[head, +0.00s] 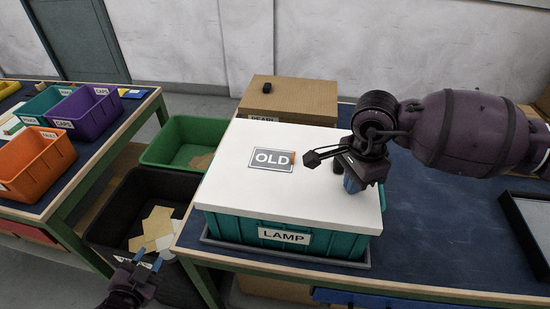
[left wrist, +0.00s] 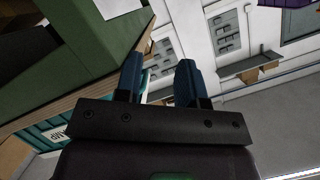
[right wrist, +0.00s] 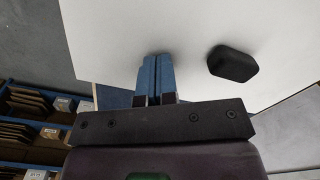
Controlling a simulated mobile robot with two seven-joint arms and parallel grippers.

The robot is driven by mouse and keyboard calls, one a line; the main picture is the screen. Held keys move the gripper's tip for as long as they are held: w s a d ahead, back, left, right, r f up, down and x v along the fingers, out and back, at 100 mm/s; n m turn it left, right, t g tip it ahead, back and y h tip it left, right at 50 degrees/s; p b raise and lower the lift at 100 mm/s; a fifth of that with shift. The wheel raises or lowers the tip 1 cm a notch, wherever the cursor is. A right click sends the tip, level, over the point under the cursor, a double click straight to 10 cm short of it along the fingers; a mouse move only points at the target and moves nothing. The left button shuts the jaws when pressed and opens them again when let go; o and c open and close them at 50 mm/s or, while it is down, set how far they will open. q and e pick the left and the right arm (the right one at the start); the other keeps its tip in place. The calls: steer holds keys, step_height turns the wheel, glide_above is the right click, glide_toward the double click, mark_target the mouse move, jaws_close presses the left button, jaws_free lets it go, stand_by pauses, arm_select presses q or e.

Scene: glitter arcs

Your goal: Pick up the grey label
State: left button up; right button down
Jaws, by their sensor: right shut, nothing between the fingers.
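The grey label (head: 271,159), marked OLD, lies flat on the white lid (head: 235,188) of a teal box (head: 240,230) marked LAMP. A small orange piece shows at its right edge. My right gripper (head: 353,187) is over the right part of the lid, to the right of the label and apart from it. In the right wrist view its blue fingers (right wrist: 155,75) are together and empty; the label does not show there. My left gripper (head: 148,261) is low at the left, in front of the dark bin. Its fingers (left wrist: 159,78) are apart and empty.
A black block (right wrist: 233,63) is on the lid near my right gripper. A cardboard box (head: 290,100) stands behind the lid. A green bin (head: 165,145) and a dark bin (head: 110,210) stand at the left. Blue table top (head: 440,230) is free at the right.

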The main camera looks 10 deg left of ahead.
arm_select(q)
steer(key=w+r+m+t+h, duration=0.3)
steer(key=w+r+m+t, duration=0.25)
steer(key=w+r, duration=0.4)
steer(key=w+d+r+m+g+h, duration=0.45)
steer(key=d+r+m+h, duration=0.25)
steer(key=r+m+h, duration=0.4)
steer(key=w+d+r+m+g+h, duration=0.45)
steer(key=d+r+m+h, duration=0.45)
steer(key=m, duration=0.4)
steer(key=s+d+r+m+g+y, duration=0.1)
steer(key=s+d+r+m+g, duration=0.1)
steer(key=d+m+g, duration=0.8)
steer(key=n+g+y, duration=0.1)
steer(key=n+y, duration=0.9)
steer(key=y, duration=1)
glide_above(294, 153)
steer(key=shift+m, duration=0.25)
steer(key=f, duration=0.7)
steer(key=shift+s+a+f, duration=0.1)
steer(key=shift+s+a, duration=0.05)
steer(key=shift+a, duration=0.05)
steer(key=shift+w+d+f, duration=0.1)
steer(key=shift+f, duration=1.2)
steer(key=shift+w+d+f, duration=0.1)
steer(key=shift+f, duration=1.2)
